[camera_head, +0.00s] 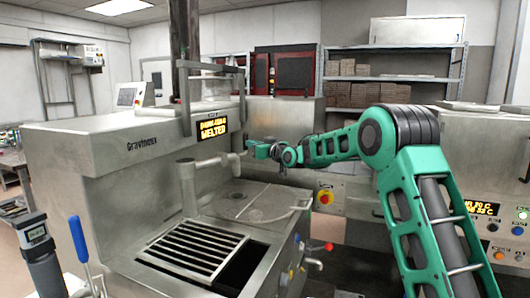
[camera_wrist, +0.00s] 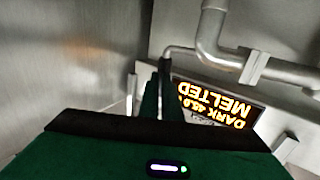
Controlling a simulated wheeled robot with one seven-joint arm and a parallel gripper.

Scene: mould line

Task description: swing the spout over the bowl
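The spout (camera_head: 188,190) is a grey pipe that rises from the machine top beside the grate. Its upper arm (camera_head: 215,160) reaches right towards my gripper (camera_head: 258,148). In the wrist view, grey pipe (camera_wrist: 218,45) crosses the upper right, and a thin bent rod runs from it down to the fingers of my gripper (camera_wrist: 160,92). The fingers are dark and mostly hidden behind the green gripper body, at or very near the rod's end. I cannot tell whether they are closed on it. I cannot make out a bowl in either view.
The steel machine (camera_head: 85,165) has a slatted grate (camera_head: 190,248) in front of the spout. A lit display (camera_head: 212,128) reads MELTED. A blue-handled tool (camera_head: 78,240) stands at the left front. Shelves (camera_head: 395,80) stand behind.

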